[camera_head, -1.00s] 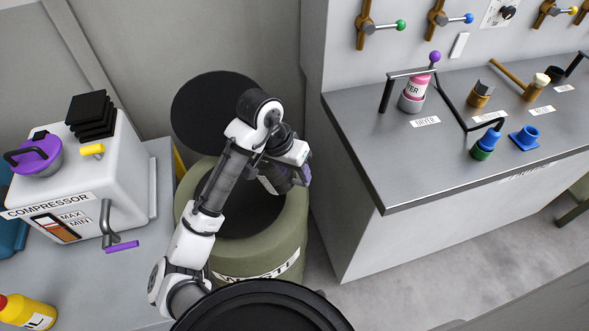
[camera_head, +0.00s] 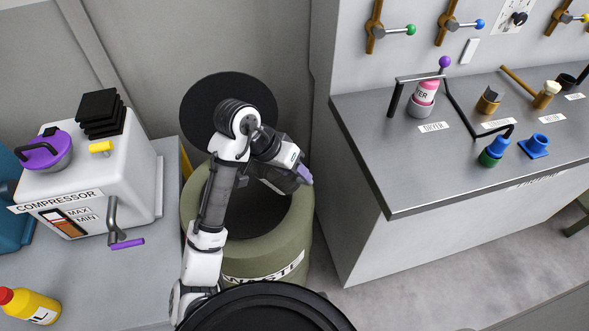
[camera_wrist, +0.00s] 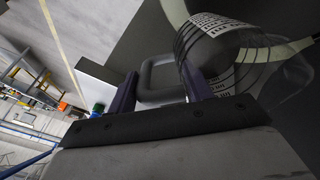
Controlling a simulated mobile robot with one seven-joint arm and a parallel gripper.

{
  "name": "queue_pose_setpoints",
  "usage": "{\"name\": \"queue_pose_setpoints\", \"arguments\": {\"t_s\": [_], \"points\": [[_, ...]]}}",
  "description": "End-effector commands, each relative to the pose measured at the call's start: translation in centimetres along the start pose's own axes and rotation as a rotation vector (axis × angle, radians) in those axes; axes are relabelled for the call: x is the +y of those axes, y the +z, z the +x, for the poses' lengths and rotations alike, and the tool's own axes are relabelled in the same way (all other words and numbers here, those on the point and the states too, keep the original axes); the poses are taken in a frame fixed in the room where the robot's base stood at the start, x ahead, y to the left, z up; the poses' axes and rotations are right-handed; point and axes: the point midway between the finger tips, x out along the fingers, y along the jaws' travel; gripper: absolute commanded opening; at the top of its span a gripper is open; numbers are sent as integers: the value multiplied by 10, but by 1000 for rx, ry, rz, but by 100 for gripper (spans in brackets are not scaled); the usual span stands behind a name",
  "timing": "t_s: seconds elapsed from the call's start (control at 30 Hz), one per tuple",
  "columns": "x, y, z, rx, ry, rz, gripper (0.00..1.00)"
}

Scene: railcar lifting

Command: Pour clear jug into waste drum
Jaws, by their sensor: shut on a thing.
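The green waste drum (camera_head: 298,232) stands open in the middle of the head view, with a WASTE label on its front. My gripper (camera_head: 303,173) is over the right part of its mouth. In the wrist view my two dark purple fingers (camera_wrist: 160,92) are shut on the grey handle (camera_wrist: 160,62) of the clear jug (camera_wrist: 236,62). The jug is see-through, with dark graduation marks and a printed label. I cannot make out the jug in the head view. Its exact tilt and contents cannot be told.
A round black lid (camera_head: 205,100) stands behind the drum. The white compressor (camera_head: 130,175) is on a bench at left, with a yellow bottle (camera_head: 30,307) in front. At right is a steel counter (camera_head: 400,185) with a pink bottle (camera_head: 426,92) in a dryer holder.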

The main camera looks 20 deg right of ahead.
Motion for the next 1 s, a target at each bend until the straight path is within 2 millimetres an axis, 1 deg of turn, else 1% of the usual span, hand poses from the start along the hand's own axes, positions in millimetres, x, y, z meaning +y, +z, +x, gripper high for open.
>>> {"name": "queue_pose_setpoints", "arguments": {"t_s": [0.6, 1.0], "points": [[-6, 6, -11, 105, 100, -1, 19], [-10, 9, -16, 230, 222, -3, 19]]}}
